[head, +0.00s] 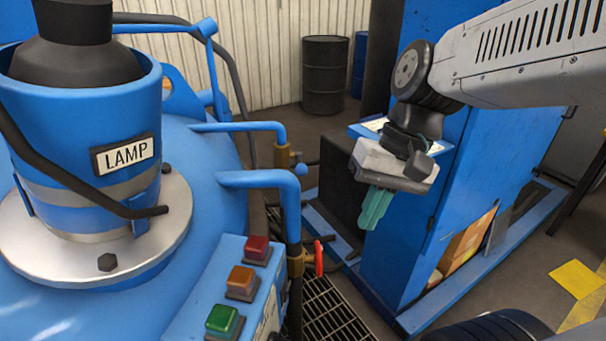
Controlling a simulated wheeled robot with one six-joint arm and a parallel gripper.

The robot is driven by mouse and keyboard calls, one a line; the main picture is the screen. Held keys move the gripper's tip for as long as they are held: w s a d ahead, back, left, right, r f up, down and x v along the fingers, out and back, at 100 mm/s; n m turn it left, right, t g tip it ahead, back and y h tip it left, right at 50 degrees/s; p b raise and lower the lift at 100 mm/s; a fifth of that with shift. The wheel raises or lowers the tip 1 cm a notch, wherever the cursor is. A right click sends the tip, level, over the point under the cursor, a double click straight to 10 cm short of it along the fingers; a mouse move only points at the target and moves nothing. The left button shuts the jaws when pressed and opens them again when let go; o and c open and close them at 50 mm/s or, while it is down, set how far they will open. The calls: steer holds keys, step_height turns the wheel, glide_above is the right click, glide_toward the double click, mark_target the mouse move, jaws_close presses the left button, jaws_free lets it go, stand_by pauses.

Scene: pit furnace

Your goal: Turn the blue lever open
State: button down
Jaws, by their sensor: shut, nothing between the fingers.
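Two blue pipes bend down from the blue vessel, each ending at a brass valve. A small blue knob (301,169) shows beside the upper brass valve (283,157); it may be the end of the blue lever, but its handle is mostly hidden behind the lower pipe, so I cannot tell its angle. A red lever (319,258) hangs upright by the lower brass valve (296,264). My gripper (374,217) has teal fingers, pointing down and shut with nothing between them. It appears to the right of both valves, apart from them.
The blue vessel (215,185) with its LAMP housing (85,140) fills the left. A button box (215,285) with red, orange and green buttons stands in front. A blue cabinet (400,250) stands behind my arm. Floor grating (335,312) lies below; a black drum (325,75) is at the back.

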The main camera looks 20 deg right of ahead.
steer(key=w+f+m+y, duration=0.2)
steer(key=w+m+y, duration=0.1)
steer(key=w, duration=0.3)
steer(key=m+t+y, duration=0.6)
steer(key=m+t, duration=0.1)
steer(key=m, duration=0.4)
glide_toward(300, 162)
step_height(300, 162, down, 6)
steer(key=d, duration=0.3)
steer(key=s+x, duration=0.1)
steer(key=x, duration=0.9)
steer(key=shift+s+a+r, duration=0.15)
steer(key=shift+s+r, duration=0.15)
steer(key=shift+r, duration=0.35)
steer(key=shift+s+a+r, duration=0.15)
steer(key=shift+s+r, duration=0.1)
steer(key=shift+r, duration=0.35)
steer(key=shift+s+a+r, duration=0.15)
steer(key=shift+s+r, duration=0.15)
steer(key=shift+r, duration=0.35)
